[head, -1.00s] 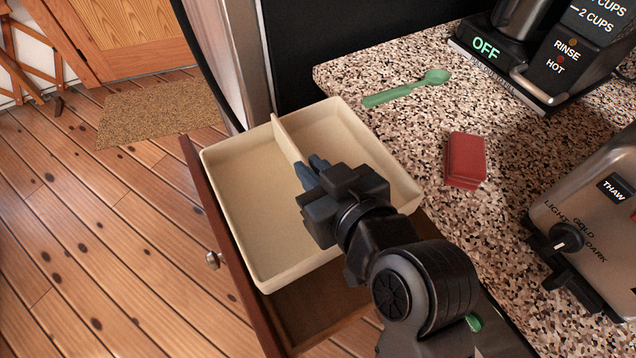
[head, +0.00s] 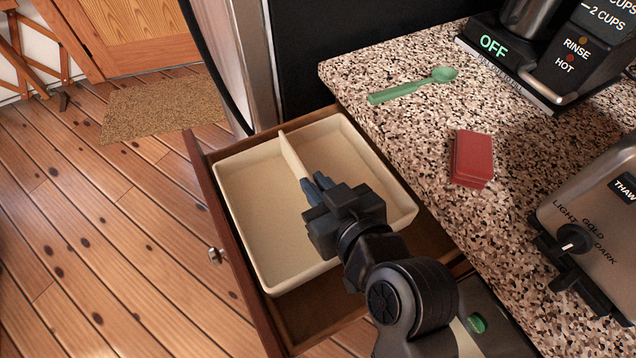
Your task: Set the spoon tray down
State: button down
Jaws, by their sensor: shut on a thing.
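The spoon tray (head: 243,212) is a cream, two-compartment tray with a divider (head: 293,157) down its middle. It is inside the open wooden drawer (head: 235,268), toward the drawer's far end. My gripper (head: 312,190) is shut on the tray's divider, with its fingertips over the middle of the tray. Both compartments are empty where I can see them. My gripper and arm hide part of the right compartment and the near side. I cannot tell whether the tray's underside touches the drawer floor.
A granite counter (head: 400,130) borders the drawer on the right. On it are a green spoon (head: 412,86), a red block (head: 472,158), a coffee maker (head: 520,55) and a toaster (head: 600,220). Bare drawer floor (head: 325,300) shows at the near end. A mat (head: 160,108) lies on the floor.

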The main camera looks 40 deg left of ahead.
jog(key=shift+f, duration=0.15)
jog(key=c, duration=1.2)
grip_release()
jog(key=shift+o, duration=0.2)
jog(key=shift+r, duration=0.4)
jog(key=v, duration=1.2)
jog(key=shift+r, duration=0.15)
